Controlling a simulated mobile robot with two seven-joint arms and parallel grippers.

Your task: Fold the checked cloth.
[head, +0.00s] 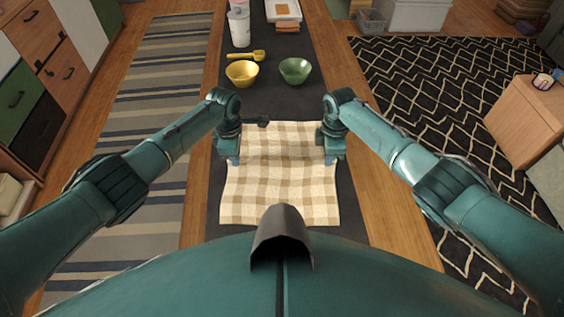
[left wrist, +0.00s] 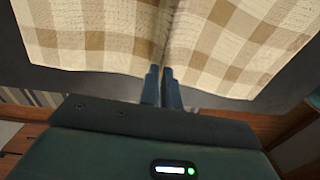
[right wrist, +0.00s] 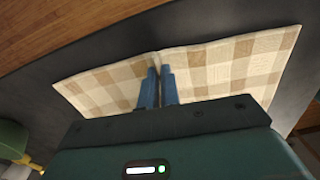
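The checked cloth (head: 280,185), beige and cream, lies spread on the dark top in front of me, between my two arms. My left gripper (head: 233,161) is at the cloth's left edge. In the left wrist view its fingers (left wrist: 163,75) are close together at the edge of the cloth (left wrist: 90,35), and a crease runs inward from them. My right gripper (head: 330,159) is at the right edge. In the right wrist view its fingers (right wrist: 160,75) are close together on the pinched edge of the cloth (right wrist: 230,65). The head view partly hides both fingertips.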

